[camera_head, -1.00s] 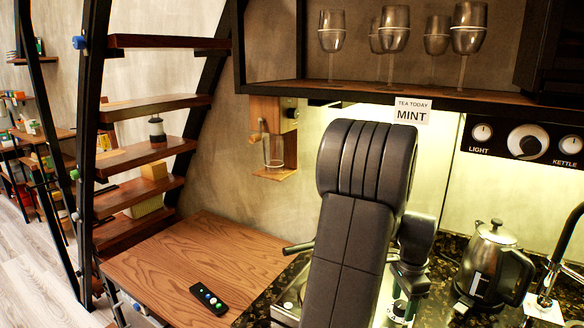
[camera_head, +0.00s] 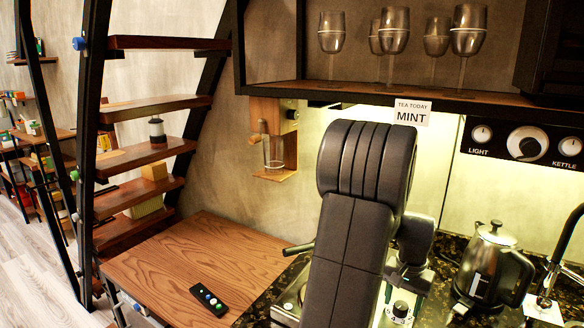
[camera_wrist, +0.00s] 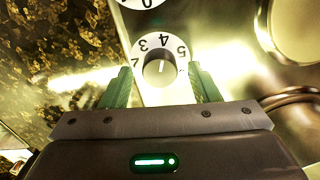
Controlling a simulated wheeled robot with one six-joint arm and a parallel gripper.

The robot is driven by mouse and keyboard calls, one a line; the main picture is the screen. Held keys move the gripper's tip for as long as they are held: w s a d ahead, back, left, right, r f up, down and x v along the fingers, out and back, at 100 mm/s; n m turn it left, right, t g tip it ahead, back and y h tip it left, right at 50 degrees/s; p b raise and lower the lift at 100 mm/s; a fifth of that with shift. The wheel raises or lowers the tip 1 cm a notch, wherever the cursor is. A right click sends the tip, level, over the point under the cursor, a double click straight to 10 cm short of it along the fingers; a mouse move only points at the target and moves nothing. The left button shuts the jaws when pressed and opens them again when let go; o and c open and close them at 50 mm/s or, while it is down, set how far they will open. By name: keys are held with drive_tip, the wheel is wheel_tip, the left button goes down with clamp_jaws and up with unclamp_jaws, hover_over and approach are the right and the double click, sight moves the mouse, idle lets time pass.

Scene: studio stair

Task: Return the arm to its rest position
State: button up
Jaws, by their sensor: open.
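My gripper (camera_wrist: 160,84) is open in the wrist view, with one green finger on each side of a round knob (camera_wrist: 160,68). The knob has a white dial plate marked with numbers. Both fingers look apart from the knob, and nothing is held. In the head view my dark arm rises in front of the counter, and my gripper (camera_head: 412,277) shows partly behind it, just above the dial (camera_head: 401,308). The arm hides part of the counter and hob.
A kettle (camera_head: 492,262) and tap (camera_head: 552,270) stand to the right. A wooden top (camera_head: 180,255) with a remote (camera_head: 208,298) lies left. Above hangs a shelf (camera_head: 300,90) with several glasses. A wooden dispenser (camera_head: 270,135) and stair (camera_head: 150,155) are left.

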drive_tip(key=shift+n, duration=1.2)
drive_tip(key=shift+a+r, duration=0.1)
